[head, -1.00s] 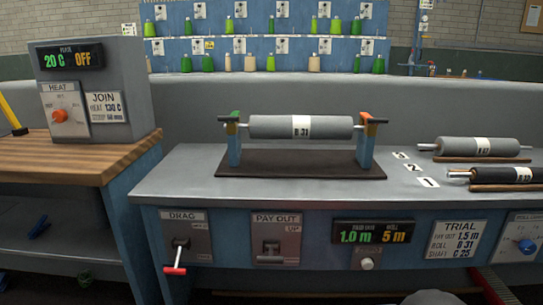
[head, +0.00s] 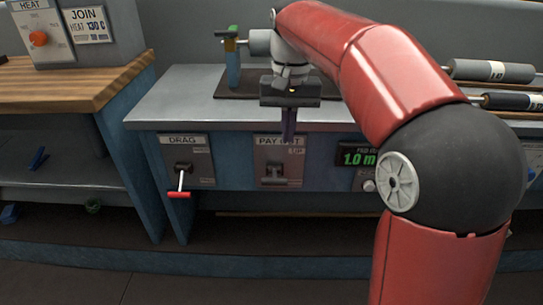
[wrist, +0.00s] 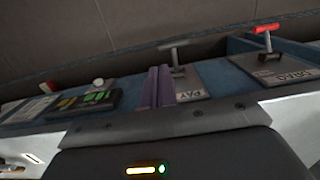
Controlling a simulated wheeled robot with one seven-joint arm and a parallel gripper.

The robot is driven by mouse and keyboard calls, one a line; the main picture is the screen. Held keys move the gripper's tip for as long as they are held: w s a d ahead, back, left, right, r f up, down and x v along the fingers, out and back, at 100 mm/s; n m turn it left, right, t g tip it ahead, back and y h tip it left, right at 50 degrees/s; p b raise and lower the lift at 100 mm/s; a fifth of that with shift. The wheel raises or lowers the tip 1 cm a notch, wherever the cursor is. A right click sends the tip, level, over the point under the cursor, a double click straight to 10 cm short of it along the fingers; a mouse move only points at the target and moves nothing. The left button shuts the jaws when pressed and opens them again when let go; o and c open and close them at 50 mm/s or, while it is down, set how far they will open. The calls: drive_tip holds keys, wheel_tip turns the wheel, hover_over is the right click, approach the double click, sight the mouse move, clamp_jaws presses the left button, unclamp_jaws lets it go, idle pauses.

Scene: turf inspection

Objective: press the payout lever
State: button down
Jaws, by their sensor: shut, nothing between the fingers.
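The payout lever (head: 275,181) is a dark grey handle on the plate marked PAY OUT (head: 268,162), on the blue front of the bench. My gripper (head: 289,138) is shut and empty, its purple fingers pointing down in front of the top of that plate, above the lever. In the wrist view, my shut fingers (wrist: 159,84) cover part of the pay out plate, and the lever (wrist: 176,58) shows just beyond and beside them. I cannot tell whether the fingers touch the plate; the lever looks apart from them.
The drag lever (head: 180,183) with a red grip sticks out left of the payout plate. A display (head: 357,158) and white knob (head: 369,185) sit to its right, partly behind my arm. The bench top (head: 180,101) carries a roll on a stand. Floor in front is clear.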

sight(274, 178)
drive_tip(key=shift+g, duration=0.6)
drive_tip(key=w+a, duration=0.2)
drive_tip(key=w, duration=0.1)
drive_tip(key=shift+w+a+f, duration=0.35)
drive_tip(key=shift+a, duration=0.05)
drive_tip(key=f, duration=0.3)
drive_tip(key=s+f+b, duration=0.1)
drive_tip(key=f, duration=0.2)
drive_tip(key=s+f, duration=0.1)
drive_tip(key=f, duration=0.2)
drive_tip(key=shift+f+b, duration=0.3)
drive_tip(key=shift+f, duration=0.1)
